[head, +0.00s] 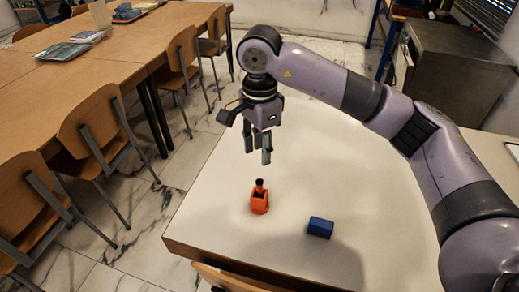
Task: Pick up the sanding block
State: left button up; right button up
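A small blue block (320,227), which looks like the sanding block, lies on the white table near its front edge. My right gripper (258,154) hangs above the table, pointing down, up and to the left of the blue block in the head view. Its fingers look apart, with nothing between them. It is not touching the block. My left gripper is not in view.
An orange object with a black top (260,201) stands on the white table (210,213), left of the blue block and below my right gripper in the picture. Wooden chairs (95,140) and a long wooden table (35,105) stand at left. A grey cabinet (455,70) is at back right.

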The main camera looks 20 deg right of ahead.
aim_at(317, 226)
jog(key=z, duration=1.15)
jog(key=j, duration=0.4)
jog(key=k+j, duration=0.1)
jog(key=j, duration=0.3)
jog(key=z, duration=0.05)
